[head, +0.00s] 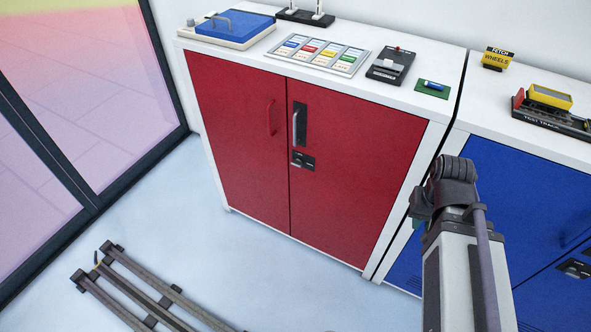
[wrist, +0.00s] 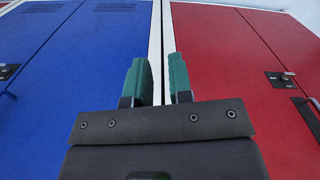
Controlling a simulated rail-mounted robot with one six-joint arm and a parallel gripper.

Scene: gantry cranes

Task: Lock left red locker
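The red locker (head: 357,160) stands left of the blue locker, with both red doors closed flush. Its right door has a black-backed handle (head: 297,126) and below it a black lock plate (head: 303,161) with a light piece on it. In the wrist view the red locker (wrist: 235,60) is on the right, with its lock plate (wrist: 281,79) near the right edge. My gripper (wrist: 160,80) has two green fingers with a gap between them and nothing held. It points at the white frame between the lockers. In the head view the gripper is mostly hidden behind my arm.
The blue locker (head: 505,200) stands to the right. The white top (head: 260,65) carries a blue-lidded box (head: 232,26), a coloured card panel (head: 318,54), and a black switch box (head: 391,66). Rails (head: 150,295) lie on the floor, with glass doors at left. Floor before the red locker is clear.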

